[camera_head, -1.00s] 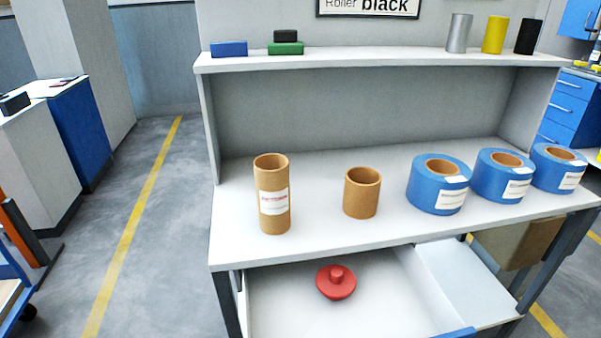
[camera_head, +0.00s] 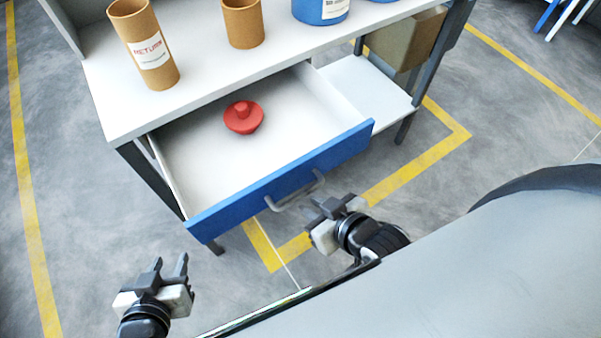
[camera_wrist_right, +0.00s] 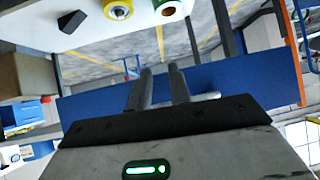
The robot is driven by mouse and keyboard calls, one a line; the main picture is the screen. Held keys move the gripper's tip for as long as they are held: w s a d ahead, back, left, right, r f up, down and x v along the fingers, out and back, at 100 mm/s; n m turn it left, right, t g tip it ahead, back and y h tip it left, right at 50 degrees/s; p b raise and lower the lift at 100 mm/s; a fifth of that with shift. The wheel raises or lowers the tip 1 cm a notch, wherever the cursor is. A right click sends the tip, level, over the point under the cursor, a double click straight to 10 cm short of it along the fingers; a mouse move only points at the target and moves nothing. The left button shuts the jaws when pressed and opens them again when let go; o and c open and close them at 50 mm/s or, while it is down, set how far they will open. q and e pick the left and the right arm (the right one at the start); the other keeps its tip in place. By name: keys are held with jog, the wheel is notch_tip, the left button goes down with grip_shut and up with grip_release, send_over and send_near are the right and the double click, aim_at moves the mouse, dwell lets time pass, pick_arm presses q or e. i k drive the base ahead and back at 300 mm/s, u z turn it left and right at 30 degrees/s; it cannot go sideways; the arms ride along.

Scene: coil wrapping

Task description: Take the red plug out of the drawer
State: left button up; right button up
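The red plug (camera_head: 243,117), a round disc with a raised knob, lies on the floor of the open drawer (camera_head: 290,95), towards its back left. The drawer has a blue front (camera_head: 245,203) with a grey handle (camera_head: 297,192). My left gripper (camera_head: 170,267) is open and empty, in front of the drawer's left end and apart from it. My right gripper (camera_head: 334,203) is open just right of the handle; its two parted fingers (camera_wrist_right: 161,84) show before the blue front in the right wrist view. Whether they touch the handle is unclear. The plug is apart from both grippers.
The white table top (camera_head: 200,75) overhangs the drawer's back. On it stand a tall cardboard tube (camera_head: 143,45), a shorter tube (camera_head: 243,22) and blue rolls (camera_head: 320,8). A white lower shelf (camera_head: 365,95) lies right of the drawer. Above the drawer's front part is free room.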

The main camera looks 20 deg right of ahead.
aim_at(242, 118)
jog(key=k, duration=0.5)
jog(key=u, duration=1.75)
jog(key=i, duration=2.1)
jog(key=z, duration=2.7)
